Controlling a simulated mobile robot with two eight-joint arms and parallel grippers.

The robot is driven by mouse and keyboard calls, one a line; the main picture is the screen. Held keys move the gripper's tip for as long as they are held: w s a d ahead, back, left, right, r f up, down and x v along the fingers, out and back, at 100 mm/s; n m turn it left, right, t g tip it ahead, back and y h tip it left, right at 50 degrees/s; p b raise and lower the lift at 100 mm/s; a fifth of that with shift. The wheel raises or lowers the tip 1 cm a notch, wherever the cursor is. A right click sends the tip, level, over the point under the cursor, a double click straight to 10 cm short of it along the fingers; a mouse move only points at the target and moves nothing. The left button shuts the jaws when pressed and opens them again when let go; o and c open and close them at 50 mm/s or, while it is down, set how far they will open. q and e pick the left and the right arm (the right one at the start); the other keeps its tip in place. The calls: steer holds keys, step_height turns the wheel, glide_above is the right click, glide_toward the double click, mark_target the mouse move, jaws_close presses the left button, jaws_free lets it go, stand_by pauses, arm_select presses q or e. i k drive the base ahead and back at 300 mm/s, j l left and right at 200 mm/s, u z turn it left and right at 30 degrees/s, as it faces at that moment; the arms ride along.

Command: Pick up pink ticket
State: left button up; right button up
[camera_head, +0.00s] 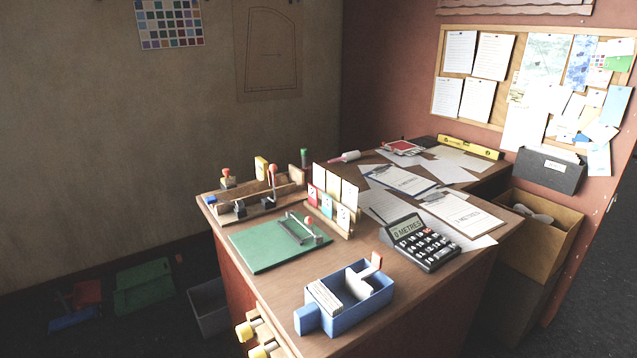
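A small reddish-pink ticket (312,195) stands upright in a wooden ticket rack (338,229) near the middle of the desk. Taller cream cards (334,185) stand behind this row. The lower edge of the pink ticket is hidden by the rack. Neither of my grippers is in view.
On the desk (283,283) are a green board with a metal bar (265,245), a stamp rack (262,206), a blue dispenser (345,300), a large calculator (420,243) and clipboards (400,180). Bare wood lies before the ticket rack.

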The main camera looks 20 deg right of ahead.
mark_target(320, 173)
steer(key=i+j+z, duration=0.1)
steer(key=j, duration=0.2)
steer(key=i+j+z, duration=0.25)
steer(key=j, duration=0.45)
steer(key=i+j+z, duration=0.4)
steer(key=i+j, duration=0.55)
